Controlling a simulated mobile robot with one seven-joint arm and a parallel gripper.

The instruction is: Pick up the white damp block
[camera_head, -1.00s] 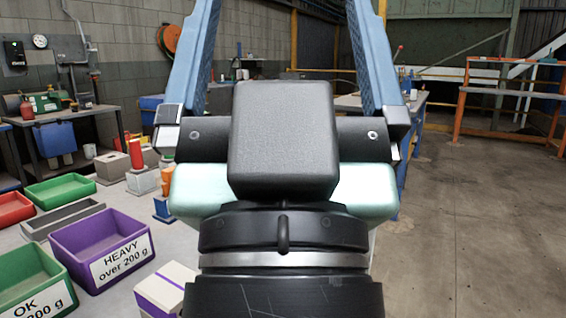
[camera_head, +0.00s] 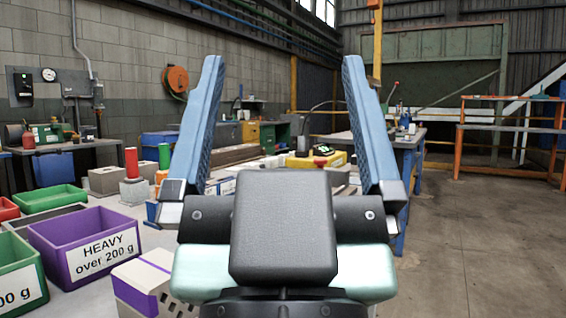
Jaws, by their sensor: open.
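My gripper (camera_head: 282,65) is in the middle of the head view, its two long blue fingers pointing up and spread wide. It is open, with nothing between the fingers. A white block with a purple band (camera_head: 152,283) stands at the lower left, with small dark holes in its side.
A purple bin marked HEAVY over 200 g (camera_head: 68,262) stands left of the block. A green bin (camera_head: 20,288) is at the left edge. Grey blocks (camera_head: 105,180) and a red cylinder (camera_head: 131,162) stand farther back. A yellow device (camera_head: 318,161) shows between the fingers. Open floor lies right.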

